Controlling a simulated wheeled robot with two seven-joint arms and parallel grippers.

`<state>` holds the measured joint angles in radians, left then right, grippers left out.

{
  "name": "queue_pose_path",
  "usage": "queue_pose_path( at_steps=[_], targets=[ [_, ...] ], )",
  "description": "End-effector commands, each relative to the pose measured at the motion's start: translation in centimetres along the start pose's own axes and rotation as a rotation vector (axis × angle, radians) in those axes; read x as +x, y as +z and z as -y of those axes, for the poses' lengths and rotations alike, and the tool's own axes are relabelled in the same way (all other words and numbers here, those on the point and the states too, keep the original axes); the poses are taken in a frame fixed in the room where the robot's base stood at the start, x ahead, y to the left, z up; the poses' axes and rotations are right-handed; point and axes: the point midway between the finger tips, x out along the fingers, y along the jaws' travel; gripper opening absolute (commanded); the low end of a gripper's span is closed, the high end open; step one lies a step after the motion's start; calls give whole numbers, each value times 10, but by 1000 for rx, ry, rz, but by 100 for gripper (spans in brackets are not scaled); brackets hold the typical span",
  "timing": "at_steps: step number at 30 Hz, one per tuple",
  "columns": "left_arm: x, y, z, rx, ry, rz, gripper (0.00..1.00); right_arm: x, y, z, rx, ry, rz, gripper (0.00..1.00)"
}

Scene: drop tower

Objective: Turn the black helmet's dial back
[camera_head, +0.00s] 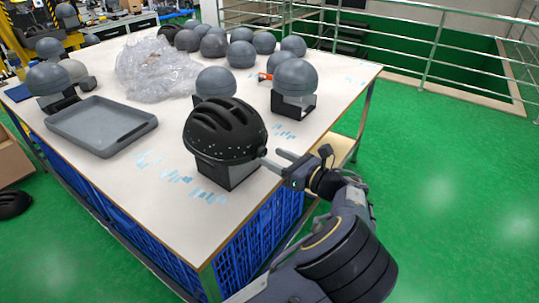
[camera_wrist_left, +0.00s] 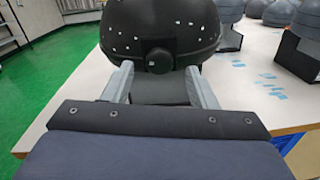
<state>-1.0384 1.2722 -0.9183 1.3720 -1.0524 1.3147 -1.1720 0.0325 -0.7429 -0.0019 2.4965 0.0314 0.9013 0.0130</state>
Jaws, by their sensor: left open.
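My left gripper (camera_head: 273,158) is at the helmet's right side in the head view. It is open, and its two grey fingers (camera_wrist_left: 160,68) stand on either side of the dial. I cannot tell whether they touch the helmet. The dial is not clear in the head view. My right gripper is not in view.
The table (camera_head: 110,180) also carries a grey tray (camera_head: 102,126), a crumpled clear plastic sheet (camera_head: 155,68) and several grey headforms (camera_head: 295,77). Blue crates (camera_head: 262,228) stand underneath. A metal railing (camera_head: 430,45) runs behind. The green floor at right is clear.

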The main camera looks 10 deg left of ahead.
Motion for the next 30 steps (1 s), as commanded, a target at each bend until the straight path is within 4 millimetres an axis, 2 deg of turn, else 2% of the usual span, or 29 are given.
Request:
queue_pose_path(
  at_steps=[1, 6, 16, 26, 27, 30],
  targets=[
    [9, 0, -1, 1, 4, 0, 52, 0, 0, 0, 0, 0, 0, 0],
    [26, 0, 0, -1, 1, 0, 52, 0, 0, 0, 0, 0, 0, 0],
    [31, 0, 0, -2, 1, -1, 52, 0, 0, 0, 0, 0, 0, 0],
    [31, 0, 0, -1, 1, -2, 10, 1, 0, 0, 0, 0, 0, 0],
    [31, 0, 0, -1, 1, -2, 7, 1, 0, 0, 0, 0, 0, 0],
    [30, 0, 0, -4, 1, -2, 7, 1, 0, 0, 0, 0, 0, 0]
  ],
)
